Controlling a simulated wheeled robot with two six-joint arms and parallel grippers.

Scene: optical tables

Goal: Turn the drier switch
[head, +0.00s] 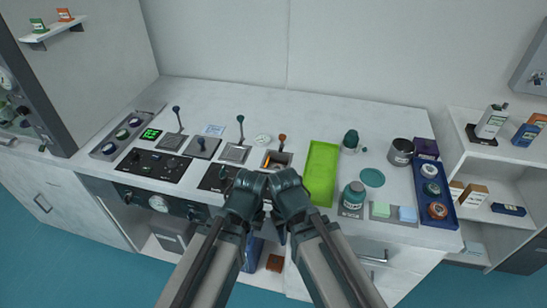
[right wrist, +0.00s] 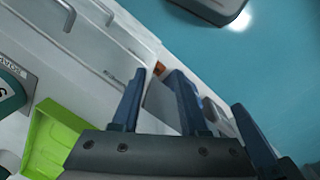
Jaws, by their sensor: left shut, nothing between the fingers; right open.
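I cannot read which is the drier switch. The orange-knobbed lever leans by an opening with an orange glow (head: 272,160). My left gripper (head: 266,203) is at the bench's front edge, below that opening in the picture; it is shut and empty, its fingertips partly hidden. My right gripper is beside it, its fingers mostly hidden in the head view. The right wrist view shows it open and empty (right wrist: 190,115).
A green tray (head: 321,172) lies just right of my grippers; it also shows in the right wrist view (right wrist: 48,140). A black knob panel (head: 153,165) is at the left. A teal bottle (head: 353,195), a dark cup (head: 401,151) and a blue rack (head: 446,213) stand at the right.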

